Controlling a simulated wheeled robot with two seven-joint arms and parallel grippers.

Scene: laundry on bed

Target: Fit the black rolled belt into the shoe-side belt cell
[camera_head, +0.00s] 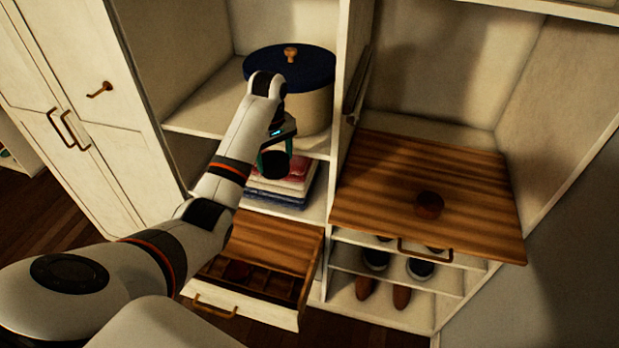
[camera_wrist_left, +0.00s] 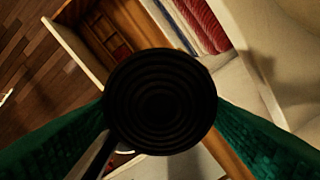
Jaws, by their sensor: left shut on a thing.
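The black rolled belt (camera_head: 274,165) is a dark round coil held between the fingers of my left gripper (camera_head: 275,150), high above the open drawer. In the left wrist view the coil (camera_wrist_left: 160,100) fills the middle, with a green finger on either side. The open drawer (camera_head: 257,308) at lower centre has a wooden top part and small divided cells. The drawer also shows in the left wrist view (camera_wrist_left: 75,55), partly hidden by the coil. My right gripper is out of view.
Folded clothes (camera_head: 285,185) and a blue-lidded box (camera_head: 310,75) occupy shelves behind my gripper. A vertical divider (camera_head: 345,110) separates the bays.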

